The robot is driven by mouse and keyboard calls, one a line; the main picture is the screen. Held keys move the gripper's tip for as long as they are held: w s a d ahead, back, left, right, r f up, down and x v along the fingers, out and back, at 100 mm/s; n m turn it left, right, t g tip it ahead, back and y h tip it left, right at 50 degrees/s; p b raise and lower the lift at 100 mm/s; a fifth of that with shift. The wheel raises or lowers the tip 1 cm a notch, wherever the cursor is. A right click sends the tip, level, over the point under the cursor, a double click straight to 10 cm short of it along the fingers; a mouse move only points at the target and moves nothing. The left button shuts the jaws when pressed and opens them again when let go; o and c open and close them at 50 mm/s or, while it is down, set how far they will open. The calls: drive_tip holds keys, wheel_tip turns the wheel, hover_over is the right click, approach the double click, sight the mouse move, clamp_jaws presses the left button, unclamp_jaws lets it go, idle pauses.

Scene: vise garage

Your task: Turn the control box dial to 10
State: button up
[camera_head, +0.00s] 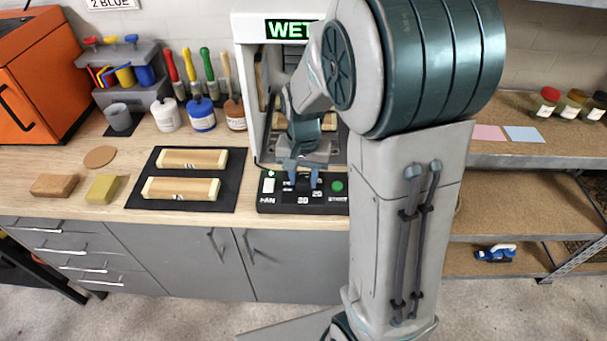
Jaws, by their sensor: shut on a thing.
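The control box (270,207) is a low black panel at the front of a white-framed machine (247,100) with a green "WET" display (289,28). It has a green round button (337,186) at the right, a white switch (268,187) at the left and printed numbers around the dial, of which 20 and 30 are readable. My gripper (303,184) points down over the middle of the panel, its blue fingers shut on the dial. The dial itself is mostly hidden between the fingers, and its pointer setting cannot be read.
A black mat (137,192) with two wooden blocks lies left of the box. A sponge (102,188), a brown block (53,186) and a cork disc (100,157) lie farther left. Paint jars and brushes stand behind. My arm hides the counter to the right.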

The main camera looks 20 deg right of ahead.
sight(303, 179)
drive_tip(key=shift+m, duration=0.6)
drive_tip(key=o, duration=1)
wheel_tip(303, 179, up, 14)
drive_tip(key=shift+f, duration=0.1)
drive_tip(key=s+f+n+t, duration=0.1)
drive_tip(key=s+n, duration=0.1)
drive_tip(key=s, duration=0.2)
drive_tip(key=s+f+n+t, duration=0.1)
drive_tip(key=s+n, duration=0.1)
drive_tip(key=s, duration=0.3)
drive_tip(key=s+f+n+t, duration=0.1)
drive_tip(key=s+n, duration=0.1)
drive_tip(key=s, duration=0.3)
drive_tip(key=shift+s+f+n, duration=0.2)
drive_tip(key=shift+f+n, duration=0.1)
drive_tip(key=shift+f, duration=0.05)
